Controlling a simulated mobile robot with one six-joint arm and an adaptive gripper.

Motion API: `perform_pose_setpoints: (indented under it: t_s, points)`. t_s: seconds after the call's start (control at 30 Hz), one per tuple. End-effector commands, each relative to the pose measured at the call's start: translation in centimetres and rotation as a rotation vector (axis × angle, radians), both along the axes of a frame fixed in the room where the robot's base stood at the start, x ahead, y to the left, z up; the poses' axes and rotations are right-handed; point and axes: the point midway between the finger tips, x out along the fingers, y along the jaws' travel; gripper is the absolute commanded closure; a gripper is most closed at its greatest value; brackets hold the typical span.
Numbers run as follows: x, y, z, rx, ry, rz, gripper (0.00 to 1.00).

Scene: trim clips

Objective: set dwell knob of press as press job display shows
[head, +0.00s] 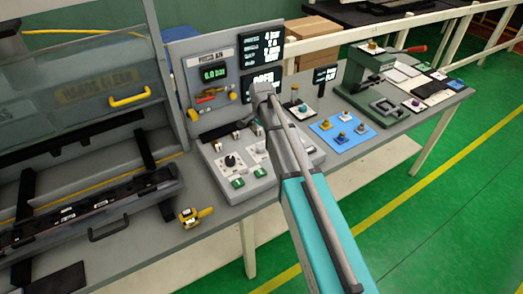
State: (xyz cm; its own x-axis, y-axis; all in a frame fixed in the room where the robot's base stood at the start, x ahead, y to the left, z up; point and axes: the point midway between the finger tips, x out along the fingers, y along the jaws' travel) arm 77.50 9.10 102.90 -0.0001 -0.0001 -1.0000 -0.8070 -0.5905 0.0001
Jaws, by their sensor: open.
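The black display (261,45) on the grey back panel shows several lines of white text. The top line looks like "4 bar" and the others are too small to read surely. The grey control console (244,185) stands below it on the bench. A black knob (230,160) sits on a white plate at the console's left. Another white plate (257,151) lies to its right, partly behind my arm. I cannot tell which knob is the dwell knob. My gripper (257,128) hangs over the rear of the console, small and partly hidden by my own arm, open, with nothing seen in it.
A green gauge (213,73) reads 6.0 bar. A blue mat (341,132) with brass-coloured parts and a green hand press (375,85) stand right.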

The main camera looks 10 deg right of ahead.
Motion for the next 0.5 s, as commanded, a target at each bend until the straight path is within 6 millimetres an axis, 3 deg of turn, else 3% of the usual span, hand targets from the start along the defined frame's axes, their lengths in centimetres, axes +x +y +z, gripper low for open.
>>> perform_pose_setpoints:
  t_s: [0.5]
  points:
    - [0.0, 0.0, -4.3, 0.000, 0.000, 0.000, 0.07]
